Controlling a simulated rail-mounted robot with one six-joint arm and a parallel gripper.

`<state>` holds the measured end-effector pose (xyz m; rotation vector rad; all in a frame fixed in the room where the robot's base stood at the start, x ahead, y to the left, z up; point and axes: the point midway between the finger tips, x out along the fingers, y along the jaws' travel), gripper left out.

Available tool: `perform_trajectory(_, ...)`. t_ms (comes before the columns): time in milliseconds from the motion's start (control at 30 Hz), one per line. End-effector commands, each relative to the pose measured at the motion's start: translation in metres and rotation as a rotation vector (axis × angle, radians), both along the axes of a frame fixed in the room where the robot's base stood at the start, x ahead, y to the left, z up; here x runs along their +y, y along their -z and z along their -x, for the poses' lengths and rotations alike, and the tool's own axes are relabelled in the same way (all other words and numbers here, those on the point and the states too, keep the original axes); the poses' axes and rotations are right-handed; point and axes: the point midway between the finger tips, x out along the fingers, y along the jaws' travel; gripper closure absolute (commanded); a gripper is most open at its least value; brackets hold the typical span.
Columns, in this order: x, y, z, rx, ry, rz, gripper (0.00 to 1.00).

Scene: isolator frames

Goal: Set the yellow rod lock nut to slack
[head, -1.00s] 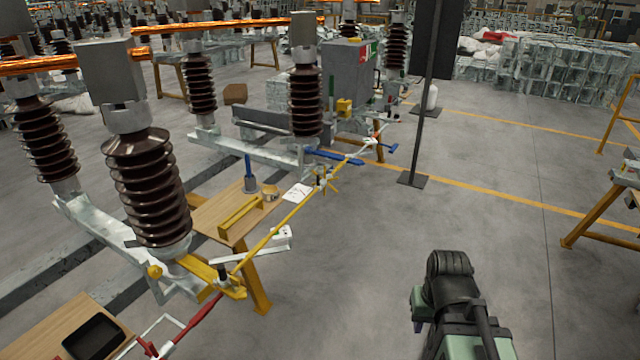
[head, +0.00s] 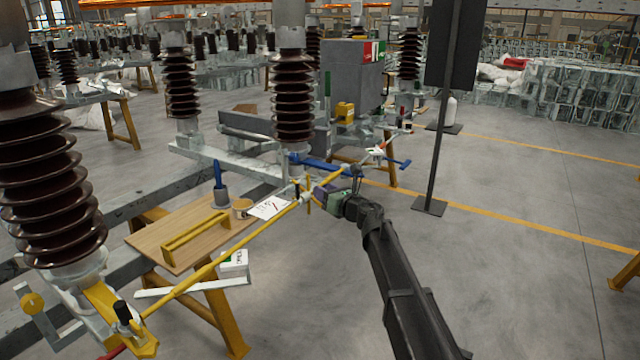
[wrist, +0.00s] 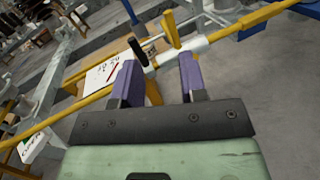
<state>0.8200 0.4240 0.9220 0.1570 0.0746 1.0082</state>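The yellow rod (head: 235,245) runs from the lower left up to the middle right in the head view. In the wrist view the yellow rod (wrist: 245,22) passes through a pale metal collar (wrist: 192,46), with an upright yellow lever (wrist: 171,30) and a dark-tipped pin (wrist: 138,50) beside it. I cannot tell for sure which of these is the lock nut. My gripper (wrist: 158,70) is open, its two purple fingers apart and nothing between them, just short of the collar. In the head view my gripper (head: 328,197) is beside the rod's fittings.
A wooden bench (head: 165,240) holds a yellow tool, a blue-handled item, a tin and a paper sheet (head: 270,207). A blue bar (head: 320,163) lies behind the rod. A dark post (head: 435,130) stands to the right.

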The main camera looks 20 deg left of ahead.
Motion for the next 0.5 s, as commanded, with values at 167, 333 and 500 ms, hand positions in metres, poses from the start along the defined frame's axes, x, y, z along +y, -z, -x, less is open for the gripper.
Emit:
perform_trajectory(167, 0.008, 0.001, 0.019, -0.141, -0.110, 0.093, 0.61)
perform_trajectory(333, 0.013, 0.001, 0.015, -0.141, -0.107, 0.092, 0.61)
perform_trajectory(500, 0.039, 0.001, 0.002, -0.139, -0.108, 0.089, 0.61)
